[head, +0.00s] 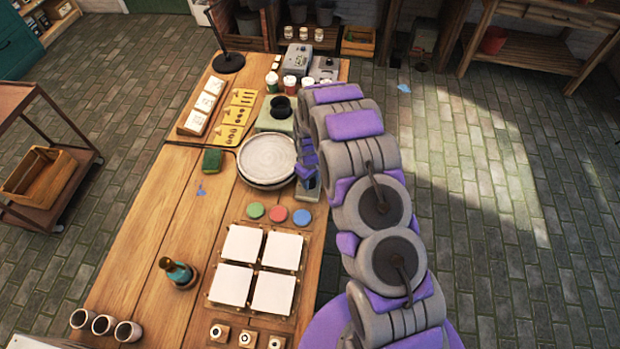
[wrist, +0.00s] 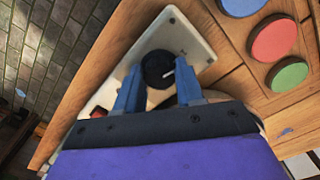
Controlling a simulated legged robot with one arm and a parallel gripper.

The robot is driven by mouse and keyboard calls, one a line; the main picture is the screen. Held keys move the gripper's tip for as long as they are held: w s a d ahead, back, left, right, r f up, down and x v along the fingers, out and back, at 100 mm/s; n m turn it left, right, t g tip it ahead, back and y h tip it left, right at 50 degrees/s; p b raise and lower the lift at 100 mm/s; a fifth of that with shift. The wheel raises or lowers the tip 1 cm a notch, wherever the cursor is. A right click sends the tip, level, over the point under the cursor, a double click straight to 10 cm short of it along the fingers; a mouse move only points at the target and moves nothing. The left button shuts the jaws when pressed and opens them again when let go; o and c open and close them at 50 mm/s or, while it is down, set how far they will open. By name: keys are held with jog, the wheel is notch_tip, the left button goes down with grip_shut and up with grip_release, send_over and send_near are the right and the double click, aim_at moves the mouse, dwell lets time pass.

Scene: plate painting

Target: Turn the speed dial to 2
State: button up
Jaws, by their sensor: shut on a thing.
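The speed dial (wrist: 158,69) is a round black knob with a white pointer line, set on a pale control box (wrist: 185,32). In the wrist view the pointer line is aimed to the right and slightly up. My gripper (wrist: 159,76) is shut on the dial, with one blue finger at each side of it. In the head view my gripper (head: 307,165) reaches down over the control box (head: 308,193), beside the round pottery wheel (head: 267,158). The dial is hidden there behind my gripper. I cannot read any speed numbers on the box.
Green, red and blue discs (head: 279,213) lie in front of the wheel. White square tiles (head: 242,244) lie on a board nearer the front. A green sponge (head: 212,160) and a vase with a teal lower part (head: 178,272) stand to the left. The table's left-middle is mostly clear.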

jog(key=m, duration=0.3)
jog(key=w+m+p, duration=0.1)
jog(key=m, duration=0.1)
jog(key=shift+a+r, duration=0.15)
jog(key=shift+r, duration=0.15)
jog(key=m, duration=0.6)
jog(key=shift+w, duration=0.1)
jog(key=shift+m, duration=0.3)
jog(key=o, duration=0.7)
jog(key=shift+c, duration=0.2)
jog(key=o, duration=0.3)
jog(key=shift+f, duration=0.1)
jog(key=shift+o, duration=0.4)
jog(key=shift+s+f, duration=0.1)
jog(key=shift+s, duration=0.2)
notch_tip(320, 180, up, 17)
jog(key=shift+p, duration=0.45)
